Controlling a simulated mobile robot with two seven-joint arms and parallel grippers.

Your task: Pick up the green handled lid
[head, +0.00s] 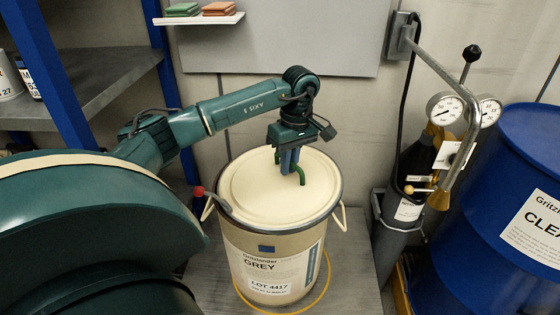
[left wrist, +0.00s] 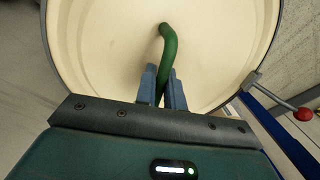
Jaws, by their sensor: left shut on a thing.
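The cream lid (head: 256,196) lies on top of the drum (head: 275,255) labelled GREY. Its green handle (head: 301,176) stands up from the lid's middle. My left gripper (head: 289,170) is over the lid with its blue fingers pointing down at the handle. In the left wrist view, the gripper (left wrist: 163,88) is shut on the green handle (left wrist: 168,50), with one finger on each side. The cream lid (left wrist: 110,40) fills most of that view and appears seated in the drum's rim. My right gripper is not in view.
A red-knobbed lever (head: 198,191) sits at the drum rim's left. A blue drum (head: 525,200) stands at the right. A grey cylinder with gauges (head: 445,108) and a bent pipe stand between them. A grey shelf (head: 95,85) with blue posts is at the left.

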